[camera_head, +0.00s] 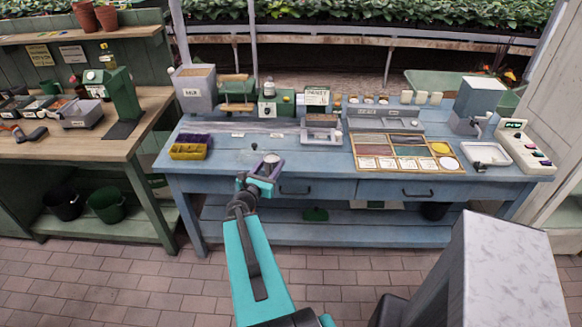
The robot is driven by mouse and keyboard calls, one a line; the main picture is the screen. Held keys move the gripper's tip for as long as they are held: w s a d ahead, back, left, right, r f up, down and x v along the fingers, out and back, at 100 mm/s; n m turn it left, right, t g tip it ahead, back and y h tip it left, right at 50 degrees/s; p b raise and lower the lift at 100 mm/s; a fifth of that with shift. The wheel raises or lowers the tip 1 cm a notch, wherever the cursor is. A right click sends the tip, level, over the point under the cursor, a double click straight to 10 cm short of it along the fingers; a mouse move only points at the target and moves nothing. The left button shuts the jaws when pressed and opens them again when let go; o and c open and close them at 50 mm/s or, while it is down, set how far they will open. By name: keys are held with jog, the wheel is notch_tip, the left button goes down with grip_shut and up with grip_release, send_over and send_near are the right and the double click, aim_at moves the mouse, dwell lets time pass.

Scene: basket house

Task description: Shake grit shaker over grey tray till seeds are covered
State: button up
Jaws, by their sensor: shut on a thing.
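My gripper (258,181) ends the teal arm, over the front left-middle of the blue bench (225,160). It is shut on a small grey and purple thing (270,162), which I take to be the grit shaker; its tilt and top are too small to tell. A small grey tray with a brownish fill (322,138) sits on the bench to the right of and beyond the gripper, apart from it. I cannot tell whether this is the grey tray of the task. Seeds and grit are too small to make out.
Yellow (188,152) and purple trays lie left of the gripper. A framed board of coloured swatches (405,165) and a white tray (487,150) lie to the right. A grey bin (194,90) and boxes line the back. The bench front around the gripper is mostly clear.

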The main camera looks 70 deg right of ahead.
jog(key=w+a+r+n+t+y+b, duration=0.1)
jog(key=w+a+r+n+t, duration=0.15)
jog(key=w+a, duration=1.1)
jog(key=w+a+r+n+t+b, duration=0.1)
jog(key=w+a+r+t, duration=0.15)
jog(key=w+a, duration=1.05)
jog(key=w+a+n+t+y+b, duration=0.1)
jog(key=w+a+n+t, duration=0.1)
jog(key=a, duration=1.5)
jog(key=w+a+n+t+y+b, duration=0.1)
jog(key=w+a+n+t, duration=0.1)
jog(key=a, duration=1.5)
jog(key=shift+a+r+t+y, duration=0.15)
jog(key=shift+r+t+y, duration=0.2)
jog(key=shift+t, duration=0.45)
jog(key=shift+w+f, duration=0.1)
